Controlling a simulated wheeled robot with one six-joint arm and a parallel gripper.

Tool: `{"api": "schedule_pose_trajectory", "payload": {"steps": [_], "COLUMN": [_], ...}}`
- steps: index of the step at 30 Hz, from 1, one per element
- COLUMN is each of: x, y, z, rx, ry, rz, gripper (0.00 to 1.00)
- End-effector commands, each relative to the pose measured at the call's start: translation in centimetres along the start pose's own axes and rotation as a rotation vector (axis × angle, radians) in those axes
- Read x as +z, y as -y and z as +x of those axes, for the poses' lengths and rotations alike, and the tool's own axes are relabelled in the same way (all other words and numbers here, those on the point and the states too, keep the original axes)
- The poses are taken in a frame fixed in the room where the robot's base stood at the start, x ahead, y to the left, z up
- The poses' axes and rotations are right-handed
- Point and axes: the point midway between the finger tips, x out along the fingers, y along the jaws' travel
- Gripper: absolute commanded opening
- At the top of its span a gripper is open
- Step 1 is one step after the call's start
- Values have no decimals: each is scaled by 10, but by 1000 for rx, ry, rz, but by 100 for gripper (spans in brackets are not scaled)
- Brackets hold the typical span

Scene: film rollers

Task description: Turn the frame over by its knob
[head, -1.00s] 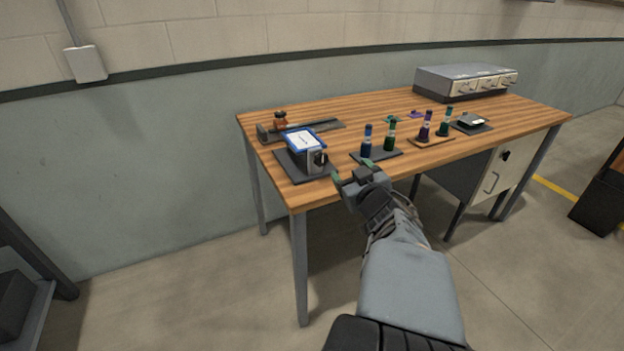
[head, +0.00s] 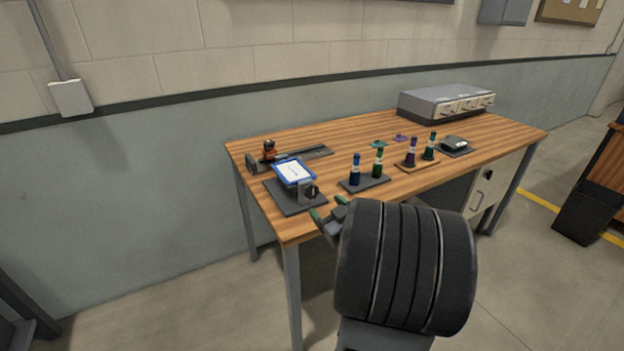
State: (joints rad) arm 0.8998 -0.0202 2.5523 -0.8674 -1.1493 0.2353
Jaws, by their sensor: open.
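The frame (head: 294,173) is a white panel with a blue border, tilted on a dark base plate (head: 285,197) at the table's left front. Its dark knob (head: 311,190) sits on a grey block at the frame's front right side. My gripper (head: 326,213) is open and empty, just in front of the knob and slightly to its right, near the table's front edge. It appears apart from the knob. My own dark arm link hides part of the gripper and the table edge behind it.
A stand with a blue and a green roller (head: 364,183) is right of the frame. Another stand holds a purple and a green roller (head: 421,152). A rail with an orange-brown piece (head: 269,150) lies behind the frame. A grey box (head: 446,103) stands at the back right.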

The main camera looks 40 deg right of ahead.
Motion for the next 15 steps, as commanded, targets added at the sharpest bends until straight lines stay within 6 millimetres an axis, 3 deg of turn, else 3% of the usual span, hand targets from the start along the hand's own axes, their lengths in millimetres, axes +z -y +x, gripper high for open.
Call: {"api": "schedule_pose_trajectory", "payload": {"steps": [2,9,15], "x": [-6,2,2], "y": [0,1,1], "z": [3,50,73], "rx": [3,2,3], "ry": [8,3,4], "rz": [2,-3,-3], "gripper": [71,71,71]}}
